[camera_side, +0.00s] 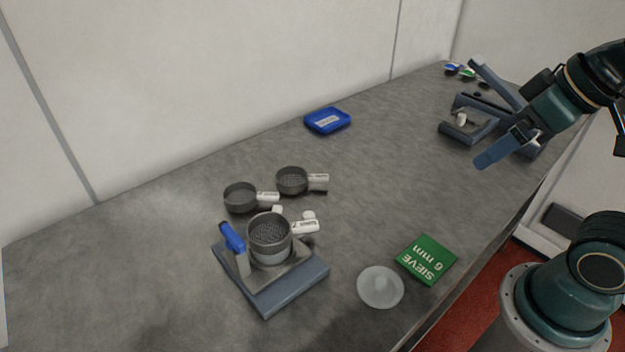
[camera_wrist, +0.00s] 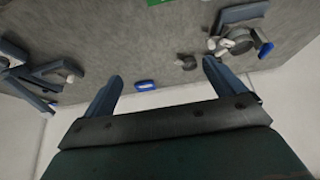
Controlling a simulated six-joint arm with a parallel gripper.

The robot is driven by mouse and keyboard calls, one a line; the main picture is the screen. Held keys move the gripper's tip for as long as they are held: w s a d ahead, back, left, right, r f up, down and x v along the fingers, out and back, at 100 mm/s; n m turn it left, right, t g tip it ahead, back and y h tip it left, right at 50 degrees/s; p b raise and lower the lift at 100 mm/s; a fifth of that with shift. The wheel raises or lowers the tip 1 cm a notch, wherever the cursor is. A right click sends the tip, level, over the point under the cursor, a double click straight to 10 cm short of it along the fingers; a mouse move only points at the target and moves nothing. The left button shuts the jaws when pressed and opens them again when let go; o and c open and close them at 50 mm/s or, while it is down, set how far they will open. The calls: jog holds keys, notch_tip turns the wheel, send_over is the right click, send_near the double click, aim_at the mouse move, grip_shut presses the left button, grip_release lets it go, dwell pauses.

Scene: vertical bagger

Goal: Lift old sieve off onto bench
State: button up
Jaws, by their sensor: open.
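The old sieve is most likely the grey round sieve (camera_side: 269,232) with a white-labelled handle, sitting in the blue-grey holder (camera_side: 268,300) in the side view. A blue-handled lever (camera_side: 232,237) stands tilted at the holder's left. Two more grey sieves lie on the bench behind it, one on the left (camera_side: 240,197) and one on the right (camera_side: 291,181). The bench (camera_side: 400,190) is grey. My gripper (camera_side: 487,158) is open and empty, high at the right and far from the holder. Both its fingers show apart in the wrist view (camera_wrist: 162,72).
A green card (camera_side: 427,259) reading "SIEVE 6 mm" and a translucent disc (camera_side: 380,287) lie near the front edge. A blue tray (camera_side: 327,121) is at the back. Another blue-grey fixture (camera_side: 468,125) stands near my gripper. The middle of the bench is clear.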

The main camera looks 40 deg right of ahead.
jog(key=shift+w+r, duration=0.1)
jog(key=w+a+r+n+g, duration=0.25)
jog(key=w+a+n, duration=0.2)
jog(key=w, duration=0.35)
jog(key=n+g, duration=0.3)
jog(key=n, duration=1.2)
send_over(270, 236)
notch_tip(270, 236, down, 8)
jog(key=shift+a+f, duration=0.1)
jog(key=shift+f, duration=0.05)
jog(key=shift+f, duration=6.8)
